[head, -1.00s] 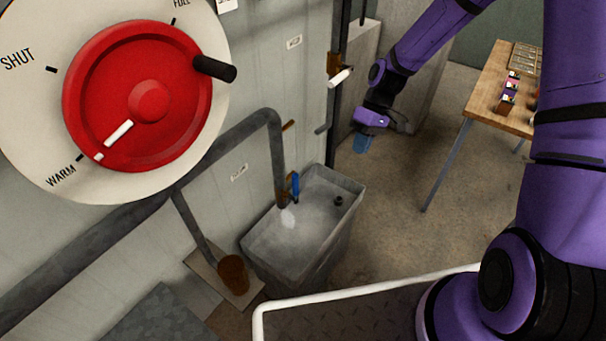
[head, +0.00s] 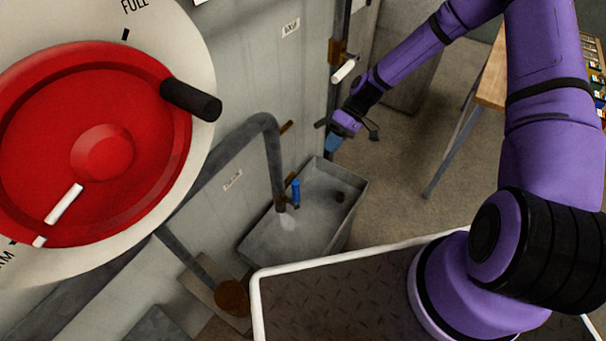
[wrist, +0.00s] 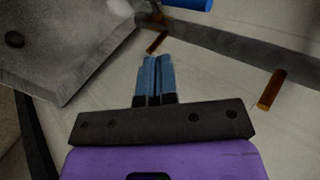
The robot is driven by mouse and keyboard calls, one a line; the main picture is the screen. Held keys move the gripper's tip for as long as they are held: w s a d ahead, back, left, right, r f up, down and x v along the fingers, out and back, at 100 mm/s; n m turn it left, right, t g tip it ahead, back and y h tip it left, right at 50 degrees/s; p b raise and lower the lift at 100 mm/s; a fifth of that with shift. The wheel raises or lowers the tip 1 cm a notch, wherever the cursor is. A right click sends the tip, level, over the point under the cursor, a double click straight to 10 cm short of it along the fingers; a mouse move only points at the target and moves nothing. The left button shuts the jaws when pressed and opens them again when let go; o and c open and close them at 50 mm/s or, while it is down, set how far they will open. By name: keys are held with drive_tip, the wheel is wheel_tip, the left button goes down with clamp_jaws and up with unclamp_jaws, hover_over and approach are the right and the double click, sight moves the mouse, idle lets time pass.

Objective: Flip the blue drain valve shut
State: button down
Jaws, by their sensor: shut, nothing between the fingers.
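The blue drain valve handle (head: 296,192) stands upright on the grey pipe's lower end, above the metal sink (head: 338,215). In the wrist view the blue handle (wrist: 188,4) shows at the top edge, partly cut off. My gripper (head: 331,144) is up and to the right of the handle, above the sink's far rim, and apart from it. In the wrist view its two blue fingers (wrist: 158,60) are together and empty, pointing toward a small brown stub (wrist: 157,42) near the pipe.
The grey pipe (head: 272,150) bends down along the panelled wall. A large red wheel (head: 100,150) with a black knob fills the left. A white-handled lever (head: 344,70) is on the wall above my gripper. A wooden table (head: 492,80) stands at right.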

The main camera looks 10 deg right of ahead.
drive_tip(key=shift+a+f, duration=0.1)
approach(296, 196)
wheel_tip(296, 196, down, 5)
drive_tip(key=a, duration=0.2)
drive_tip(key=shift+s+a, duration=0.35)
drive_tip(key=shift+a, duration=0.15)
